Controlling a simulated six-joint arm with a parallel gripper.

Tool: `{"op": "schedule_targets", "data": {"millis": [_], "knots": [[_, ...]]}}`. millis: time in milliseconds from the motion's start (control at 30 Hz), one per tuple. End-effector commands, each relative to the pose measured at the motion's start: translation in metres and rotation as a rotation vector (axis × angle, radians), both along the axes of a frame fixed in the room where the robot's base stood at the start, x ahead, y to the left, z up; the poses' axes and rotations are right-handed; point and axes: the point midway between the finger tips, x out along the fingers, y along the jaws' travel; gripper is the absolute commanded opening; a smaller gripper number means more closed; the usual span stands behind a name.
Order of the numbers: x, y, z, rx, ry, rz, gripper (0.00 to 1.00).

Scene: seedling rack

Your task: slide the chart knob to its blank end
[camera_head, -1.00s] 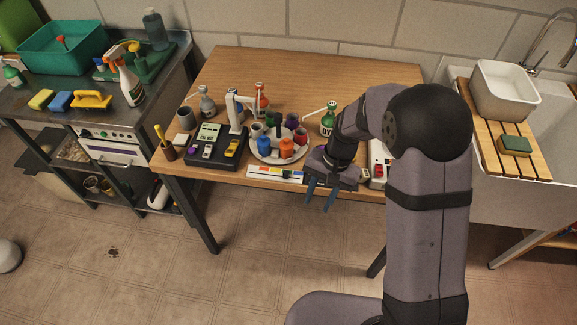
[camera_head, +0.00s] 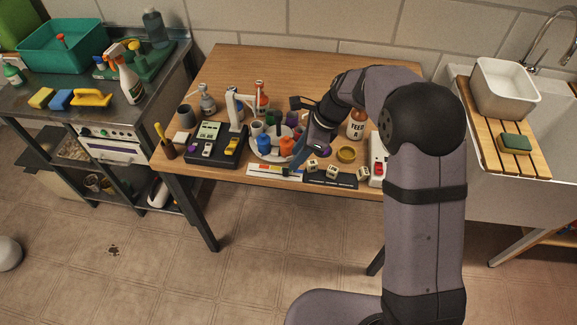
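The chart (camera_head: 262,174) is a small white card with a row of colours, lying near the table's front edge. Its dark knob (camera_head: 286,171) appears to sit toward the right part of the chart, small and partly crowded by my fingers. My gripper (camera_head: 294,168) points down and left, with its blue-grey fingertips at the right part of the chart, close to the knob. I cannot tell whether they touch the knob, or whether the fingers are open or shut. The chart's right end is partly covered by the fingers.
A round tray (camera_head: 258,154) with coloured cups stands just behind the chart. A dark panel (camera_head: 196,157) is to the left.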

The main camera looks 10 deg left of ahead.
Motion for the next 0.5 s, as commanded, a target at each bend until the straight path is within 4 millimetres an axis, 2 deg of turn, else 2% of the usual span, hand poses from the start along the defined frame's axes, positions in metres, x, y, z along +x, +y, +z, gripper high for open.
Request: {"op": "schedule_targets", "data": {"millis": [500], "knots": [[0.0, 0.023, -0.054, -0.001, 0.001, 0.004, 0.33]]}}
